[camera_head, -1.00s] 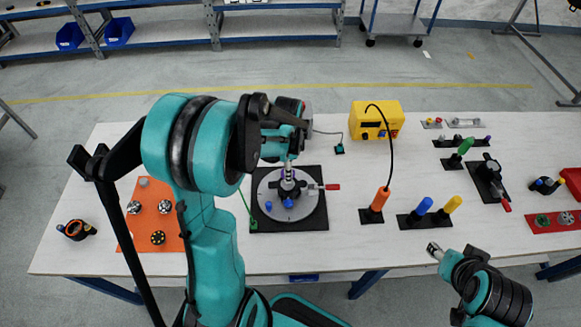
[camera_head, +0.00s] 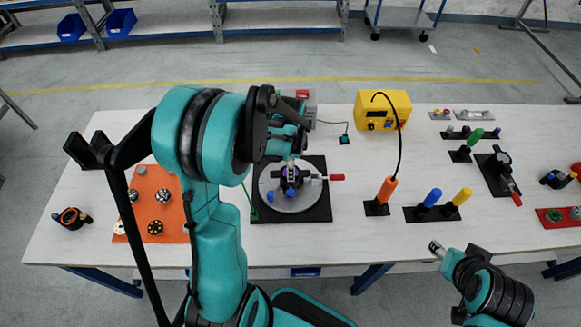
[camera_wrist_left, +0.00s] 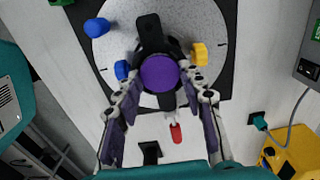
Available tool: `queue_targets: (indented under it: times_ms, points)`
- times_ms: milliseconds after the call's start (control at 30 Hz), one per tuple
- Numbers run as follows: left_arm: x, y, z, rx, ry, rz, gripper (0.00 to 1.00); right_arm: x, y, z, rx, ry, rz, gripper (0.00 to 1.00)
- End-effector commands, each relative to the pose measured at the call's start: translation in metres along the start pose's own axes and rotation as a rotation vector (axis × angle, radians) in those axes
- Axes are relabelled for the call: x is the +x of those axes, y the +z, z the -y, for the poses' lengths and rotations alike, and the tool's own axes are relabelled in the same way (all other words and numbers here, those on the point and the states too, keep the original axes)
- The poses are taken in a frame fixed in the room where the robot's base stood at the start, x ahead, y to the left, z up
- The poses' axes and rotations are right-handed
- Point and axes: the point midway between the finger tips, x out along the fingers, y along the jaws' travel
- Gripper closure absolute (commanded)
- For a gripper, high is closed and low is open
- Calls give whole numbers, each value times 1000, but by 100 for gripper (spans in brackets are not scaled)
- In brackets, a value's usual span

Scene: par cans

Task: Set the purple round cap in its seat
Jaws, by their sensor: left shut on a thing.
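The purple round cap (camera_wrist_left: 160,73) shows face-on in the left wrist view, between the fingers of my left gripper (camera_wrist_left: 162,80), which is shut on it. The cap is over the black holder (camera_wrist_left: 149,32) on a grey round plate (camera_wrist_left: 103,55). In the head view my left gripper (camera_head: 290,162) points down at this holder, and the cap is mostly hidden by fingers and holder. I cannot tell whether the cap touches its seat, which is hidden beneath it. My right gripper (camera_head: 437,248) is at the table's front edge, away from the holder; its fingers are too small to read.
A red-tipped handle (camera_head: 336,177) sticks out right of the holder. A blue peg (camera_head: 268,195) stands on the round plate. An orange board (camera_head: 170,185) lies left, an orange post (camera_head: 386,189) stands right, and a yellow box (camera_head: 383,110) is behind.

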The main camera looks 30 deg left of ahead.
Motion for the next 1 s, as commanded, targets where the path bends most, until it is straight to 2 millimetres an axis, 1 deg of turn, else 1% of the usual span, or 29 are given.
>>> queue_targets:
  times_ms: [767, 800, 1000]
  points:
    - [0, 0, 0, 0, 0, 0, 76, 2, 1, 0, 0, 0, 0, 53]
    - [0, 0, 0, 0, 0, 0, 54, 2, 1, 0, 0, 0, 0, 53]
    - [0, 0, 0, 0, 0, 0, 54, 2, 1, 0, 0, 0, 0, 53]
